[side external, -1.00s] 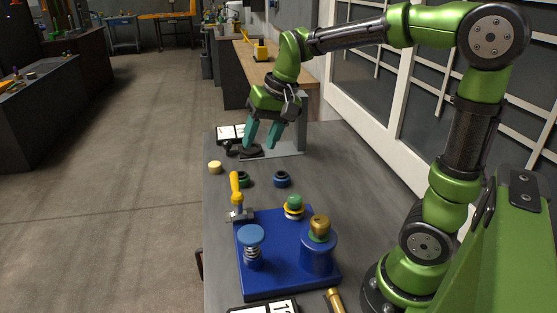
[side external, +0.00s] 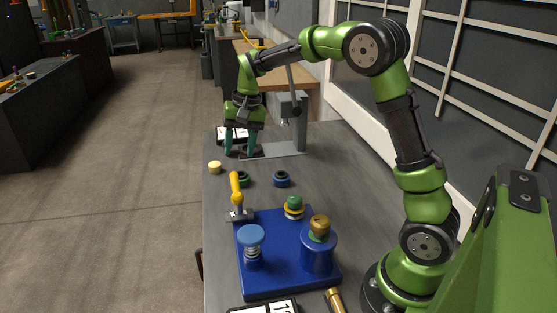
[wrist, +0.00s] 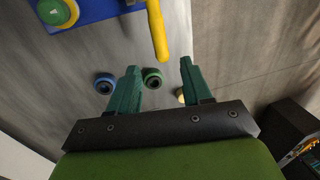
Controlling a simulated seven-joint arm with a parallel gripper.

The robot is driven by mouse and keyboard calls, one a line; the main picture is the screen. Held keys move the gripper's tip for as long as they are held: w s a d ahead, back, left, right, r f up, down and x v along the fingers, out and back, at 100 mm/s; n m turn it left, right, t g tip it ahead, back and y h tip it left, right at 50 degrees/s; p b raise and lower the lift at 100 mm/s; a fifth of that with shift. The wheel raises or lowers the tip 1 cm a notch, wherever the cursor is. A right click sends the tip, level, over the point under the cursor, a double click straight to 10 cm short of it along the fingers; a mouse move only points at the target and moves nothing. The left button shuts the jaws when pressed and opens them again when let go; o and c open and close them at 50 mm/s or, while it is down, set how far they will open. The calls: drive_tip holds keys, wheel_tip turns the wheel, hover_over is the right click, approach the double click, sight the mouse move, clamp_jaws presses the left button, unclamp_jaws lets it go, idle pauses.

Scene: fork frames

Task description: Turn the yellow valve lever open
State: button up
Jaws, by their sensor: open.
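The yellow valve lever (side external: 235,187) stands near upright at the back left corner of the blue fixture base (side external: 280,286), on a grey metal fitting (side external: 239,214). In the wrist view the lever (wrist: 157,30) reaches down from the top edge, its free end beyond my fingertips and roughly between them. My gripper (side external: 240,152) is open and empty, fingers pointing down, beyond the lever at the far end of the bench. It also shows in the wrist view (wrist: 159,66). Nothing touches the lever.
A green ring (side external: 243,179), a blue ring (side external: 281,179) and a pale yellow puck (side external: 215,167) lie between gripper and fixture. A grey press (side external: 292,115) stands at the back. The fixture carries a blue spring button (side external: 250,235), a green knob (side external: 294,202) and a brass-topped blue cylinder (side external: 318,253).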

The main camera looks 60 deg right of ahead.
sight(235, 176)
drive_tip(key=f, duration=0.5)
drive_tip(key=w+a+f, duration=0.1)
drive_tip(key=f, duration=0.2)
drive_tip(key=shift+w+f, duration=0.1)
clamp_jaws()
